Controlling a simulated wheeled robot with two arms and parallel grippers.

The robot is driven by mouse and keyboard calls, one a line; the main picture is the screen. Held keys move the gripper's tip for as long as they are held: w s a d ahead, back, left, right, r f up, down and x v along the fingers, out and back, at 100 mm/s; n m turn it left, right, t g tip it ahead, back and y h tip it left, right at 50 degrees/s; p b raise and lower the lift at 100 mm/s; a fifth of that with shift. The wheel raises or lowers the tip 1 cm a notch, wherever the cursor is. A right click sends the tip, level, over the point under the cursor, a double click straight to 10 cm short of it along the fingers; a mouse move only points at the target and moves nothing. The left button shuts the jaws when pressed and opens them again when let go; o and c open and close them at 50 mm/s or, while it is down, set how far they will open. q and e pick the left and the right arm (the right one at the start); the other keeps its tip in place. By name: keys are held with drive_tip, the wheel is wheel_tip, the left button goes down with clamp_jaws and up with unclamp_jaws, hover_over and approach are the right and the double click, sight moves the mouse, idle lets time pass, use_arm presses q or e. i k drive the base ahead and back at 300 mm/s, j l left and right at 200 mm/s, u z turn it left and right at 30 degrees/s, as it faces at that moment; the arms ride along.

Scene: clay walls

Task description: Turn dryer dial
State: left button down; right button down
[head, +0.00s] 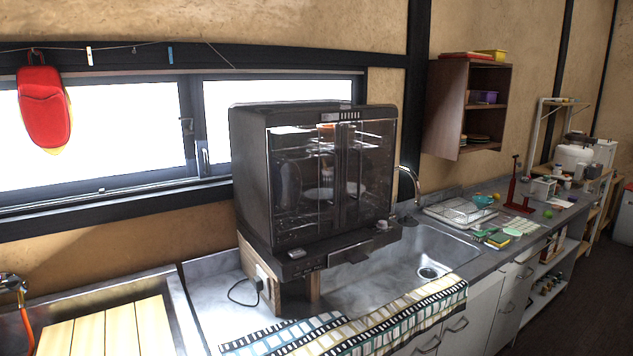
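The dryer (252,160) is a large dark box with clear double doors, standing on a wooden stand over the left side of the sink. Dishes show faintly through its closed doors. A small light grey knob (382,225), which looks like the dial, is on the right of the dark front ledge under the doors. Its pointing direction is too small to tell. A flat light button or switch (296,253) is on the left of the same ledge. Neither of my grippers is in view.
The steel sink (440,250) and a curved faucet (410,180) are right of the dryer. A patterned cloth (400,318) lies along the front counter edge. A cord (240,295) hangs left of the stand. Wooden boards (105,330) lie at lower left.

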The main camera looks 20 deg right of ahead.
sight(382, 224)
drive_tip(key=i+l+u, duration=0.1)
drive_tip(key=l, duration=0.45)
drive_tip(key=i+l+u, duration=0.1)
drive_tip(key=l, duration=0.5)
drive_tip(key=i+l+u, duration=0.15)
drive_tip(key=l, duration=0.45)
